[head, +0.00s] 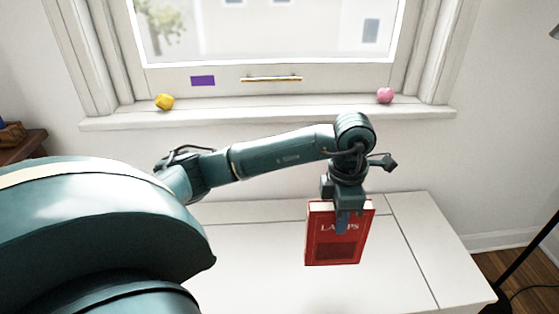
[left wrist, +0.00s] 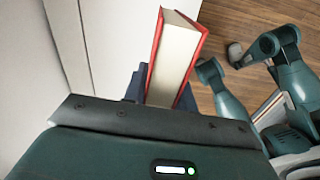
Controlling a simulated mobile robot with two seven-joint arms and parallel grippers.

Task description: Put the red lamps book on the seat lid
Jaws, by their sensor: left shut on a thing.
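The red lamps book (head: 335,250) hangs upright from my left gripper (head: 343,218), its cover facing the camera with "LAMPS" on it. The gripper is shut on the book near its top edge. In the left wrist view the red book (left wrist: 172,58) shows its pale page edges between the fingers. The white seat lid (head: 270,285) lies below and behind the book under the window. I cannot tell for sure whether the book's lower edge touches the lid; no clear gap shows. My right gripper is not in view.
A window sill (head: 270,113) behind the seat holds a yellow object (head: 164,102) and a pink ball (head: 385,95). A purple rectangle (head: 203,81) is on the window frame. The right part of the seat top (head: 425,235) is clear. A dark stand (head: 525,255) is at far right.

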